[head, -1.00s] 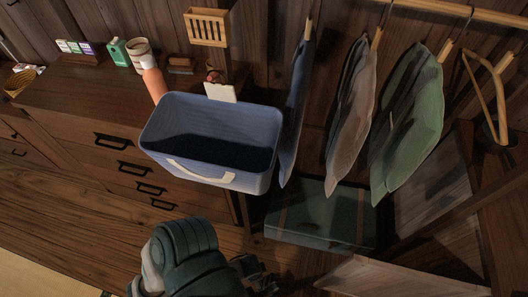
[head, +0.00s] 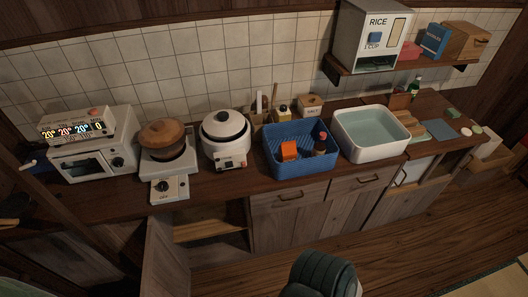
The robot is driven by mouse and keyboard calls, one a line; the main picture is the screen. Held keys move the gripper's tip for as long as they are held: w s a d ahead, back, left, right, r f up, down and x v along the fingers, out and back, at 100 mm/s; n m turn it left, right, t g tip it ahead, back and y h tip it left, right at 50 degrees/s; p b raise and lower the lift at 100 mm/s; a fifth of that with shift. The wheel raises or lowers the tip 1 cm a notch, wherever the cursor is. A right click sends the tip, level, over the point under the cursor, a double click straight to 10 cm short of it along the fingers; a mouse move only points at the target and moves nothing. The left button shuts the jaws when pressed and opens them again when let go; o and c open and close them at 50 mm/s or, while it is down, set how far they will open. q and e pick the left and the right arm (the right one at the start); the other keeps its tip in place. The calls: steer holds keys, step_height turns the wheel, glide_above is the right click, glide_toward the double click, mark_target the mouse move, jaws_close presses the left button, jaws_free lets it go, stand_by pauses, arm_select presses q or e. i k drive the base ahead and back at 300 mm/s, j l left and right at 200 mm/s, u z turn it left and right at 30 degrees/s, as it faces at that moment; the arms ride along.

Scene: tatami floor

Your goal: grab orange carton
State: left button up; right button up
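A small orange box-shaped thing (head: 289,151), which looks like the orange carton, is inside the blue basket (head: 287,173) on the kitchen counter. It is near the basket's left side, and its lower part is hidden by the basket wall. A dark bottle-like item (head: 321,146) with a reddish part is in the same basket, to its right. No fingers of either gripper show.
The counter holds a white rice cooker (head: 226,139) left of the basket and a white water-filled basin (head: 371,134) right of it. A pot (head: 166,139) sits on a burner further left. A cabinet door (head: 167,255) stands open below.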

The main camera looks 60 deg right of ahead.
mark_target(287, 151)
steer(key=z, duration=2.1)
steer(key=i+l+u, duration=0.1)
steer(key=l, duration=0.25)
steer(key=i+l+u, duration=0.1)
steer(key=l, duration=0.3)
steer(key=i+l, duration=0.2)
steer(key=l, duration=0.15)
steer(key=i+l+u, duration=0.15)
steer(key=l, duration=0.25)
